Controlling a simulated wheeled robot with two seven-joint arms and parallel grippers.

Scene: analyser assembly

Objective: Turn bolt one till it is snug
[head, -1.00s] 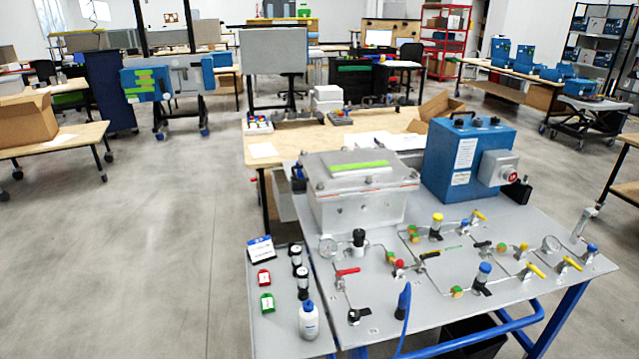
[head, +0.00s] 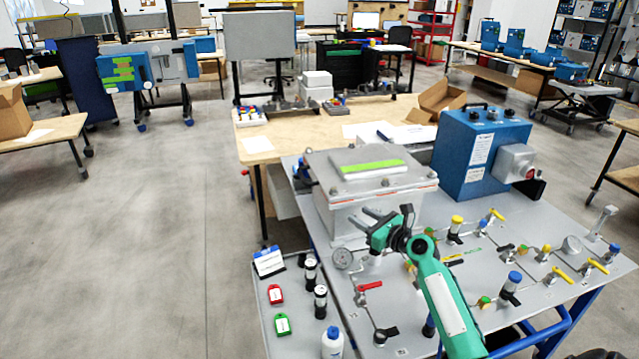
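The grey box (head: 345,212) with a bolted lid stands on the grey panel table, a green strip (head: 368,166) on its top. Small bolts show at the lid's corners, such as the front-left bolt (head: 334,192); which one is bolt one cannot be told. My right gripper (head: 362,214), on a green arm, is in front of the box's front face and below the lid edge. Its two grey fingers point up and left, apart, with nothing seen between them. The gripper hides part of the box front. My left gripper is out of view.
A blue unit (head: 467,150) with a grey switch box stands right of the grey box. Pipes with valves, including a red-handled valve (head: 368,287) and a gauge (head: 342,258), cover the panel. A side shelf (head: 262,300) holds tags, dark cylinders and a white bottle (head: 332,343).

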